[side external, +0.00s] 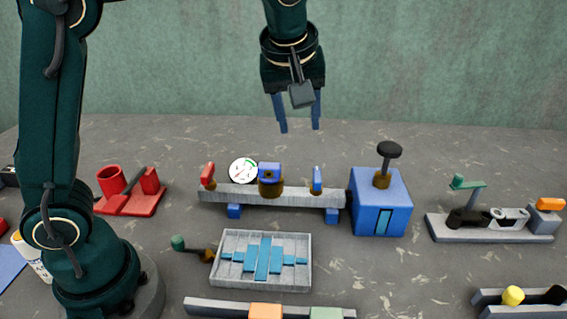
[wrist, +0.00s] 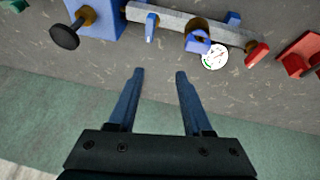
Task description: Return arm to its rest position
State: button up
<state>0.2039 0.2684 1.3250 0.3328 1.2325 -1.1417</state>
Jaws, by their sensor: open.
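My gripper (side external: 299,130) is open and empty. It hangs fingers down in the air near the back of the table in the side external view, above and behind the grey beam fixture. In the wrist view my gripper (wrist: 158,75) shows its two blue fingers spread apart, with only grey table between the tips. The upper part of my arm is cut off by the top of the side external view.
A grey beam (side external: 240,194) with blue feet carries several small parts and a white dial (side external: 243,171). Right of it stands a blue box (side external: 381,215) with a black knob (side external: 390,150). A red holder (side external: 135,204), a grey tray (side external: 300,284) and a lever fixture (side external: 480,237) surround them.

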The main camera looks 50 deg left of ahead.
jog(key=s+a+r+m+t+h, duration=0.1)
jog(key=s+a+r+m, duration=0.15)
jog(key=s, duration=0.85)
jog(key=s+d+f+m+h, duration=0.1)
jog(key=s+d+f+m, duration=0.1)
jog(key=s+f+m, duration=0.5)
jog(key=shift+s+d+h, duration=0.15)
jog(key=shift+d+h, duration=0.05)
jog(key=shift+h, duration=0.2)
jog(key=shift+m, duration=0.25)
